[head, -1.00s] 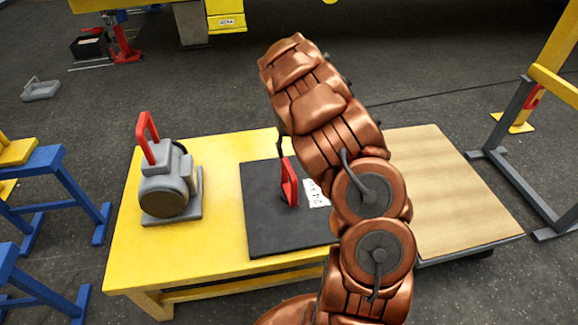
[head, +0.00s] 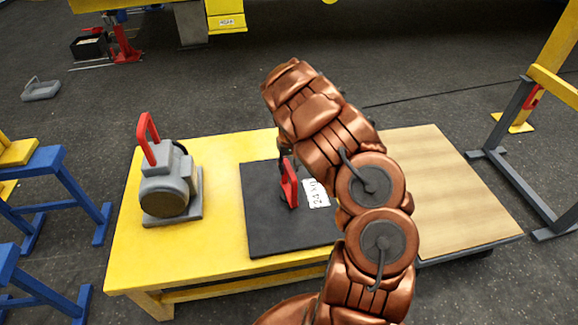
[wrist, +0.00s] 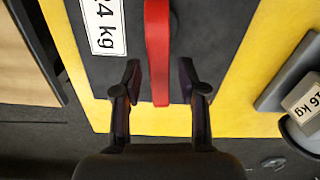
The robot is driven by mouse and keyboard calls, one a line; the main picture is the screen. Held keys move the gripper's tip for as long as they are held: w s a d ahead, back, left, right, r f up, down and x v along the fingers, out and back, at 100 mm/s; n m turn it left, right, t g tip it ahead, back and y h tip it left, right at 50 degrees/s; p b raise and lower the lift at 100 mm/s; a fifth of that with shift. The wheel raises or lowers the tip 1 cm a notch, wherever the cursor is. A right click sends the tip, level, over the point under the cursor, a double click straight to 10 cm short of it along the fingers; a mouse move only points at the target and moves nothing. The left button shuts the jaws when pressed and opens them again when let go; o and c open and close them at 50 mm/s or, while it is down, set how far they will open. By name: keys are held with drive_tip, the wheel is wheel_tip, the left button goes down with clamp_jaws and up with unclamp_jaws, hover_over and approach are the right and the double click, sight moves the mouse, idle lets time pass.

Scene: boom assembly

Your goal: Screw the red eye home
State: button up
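A red eye (head: 289,184) stands upright on a black plate (head: 262,222) that has a white label reading 24 kg. The wrist view shows the red eye (wrist: 158,45) as a long red bar in the middle, running between my two fingers. My gripper (wrist: 160,78) is open, with one finger on each side of the eye and a gap to both. In the head view my arm hides most of the gripper, but a dark finger shows beside the top of the eye. Where the eye meets the plate is hard to see.
The plate lies on a yellow table (head: 220,255). A grey motor (head: 168,190) with a red handle (head: 147,138) stands to its left. A wooden-topped cart (head: 450,190) adjoins the right side. Blue trestles (head: 45,190) stand at far left, and a grey and yellow frame at right.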

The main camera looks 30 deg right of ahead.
clamp_jaws()
drive_tip(key=shift+w+m+b, duration=0.15)
drive_tip(key=shift+m+b, duration=0.15)
drive_tip(key=shift+b, duration=0.1)
drive_tip(key=shift+m+b, duration=0.35)
drive_tip(key=shift+m, duration=0.15)
drive_tip(key=shift+o, duration=0.9)
unclamp_jaws()
drive_tip(key=shift+r, duration=0.1)
wheel_tip(320, 180, up, 12)
idle(0.5)
